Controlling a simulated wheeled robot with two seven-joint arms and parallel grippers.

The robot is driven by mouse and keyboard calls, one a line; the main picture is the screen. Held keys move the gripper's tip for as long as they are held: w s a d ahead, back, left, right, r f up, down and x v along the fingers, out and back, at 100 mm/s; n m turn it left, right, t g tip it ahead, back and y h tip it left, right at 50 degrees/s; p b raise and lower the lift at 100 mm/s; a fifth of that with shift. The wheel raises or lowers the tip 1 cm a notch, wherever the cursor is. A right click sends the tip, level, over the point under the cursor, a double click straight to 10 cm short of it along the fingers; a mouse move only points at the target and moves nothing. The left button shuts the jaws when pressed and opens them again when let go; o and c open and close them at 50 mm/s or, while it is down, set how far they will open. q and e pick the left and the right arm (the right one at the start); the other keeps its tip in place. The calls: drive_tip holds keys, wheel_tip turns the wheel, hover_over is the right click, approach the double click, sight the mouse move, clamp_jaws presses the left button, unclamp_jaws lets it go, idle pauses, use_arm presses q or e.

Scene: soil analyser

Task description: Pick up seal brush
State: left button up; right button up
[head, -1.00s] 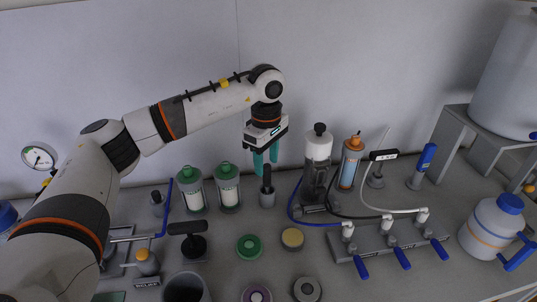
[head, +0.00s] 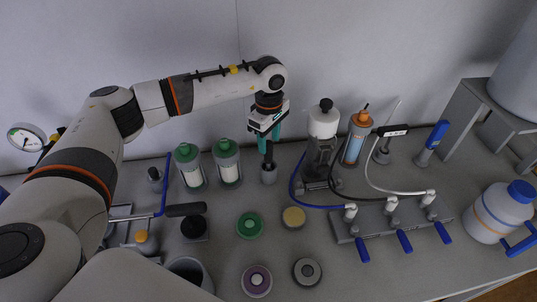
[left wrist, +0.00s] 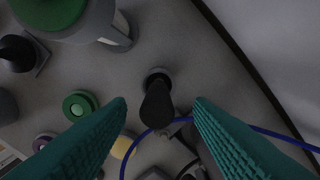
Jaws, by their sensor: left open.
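The seal brush seems to be the black-handled tool (head: 269,156), standing upright in a small grey holder (head: 269,175) near the wall; its lower end is hidden in the holder. My left gripper (head: 268,138) is open, with teal fingers pointing down just above and around the top of the handle. In the left wrist view the black handle (left wrist: 157,104) lies between the two spread fingertips (left wrist: 160,108), with gaps on both sides. I see no contact. My right gripper is not in view.
Two green-capped canisters (head: 227,163) stand left of the holder. A green disc (head: 250,225) and a yellow-topped disc (head: 293,217) lie in front. The wall is close behind.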

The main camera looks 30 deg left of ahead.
sight(268, 161)
use_arm(q)
wheel_tip(268, 161, down, 4)
drive_tip(key=shift+s+r+p, duration=0.15)
drive_tip(key=shift+r+p, duration=0.1)
drive_tip(key=shift+p, duration=0.45)
drive_tip(key=shift+f, duration=0.35)
drive_tip(key=shift+c, duration=0.5)
clamp_jaws()
drive_tip(key=shift+r, duration=0.1)
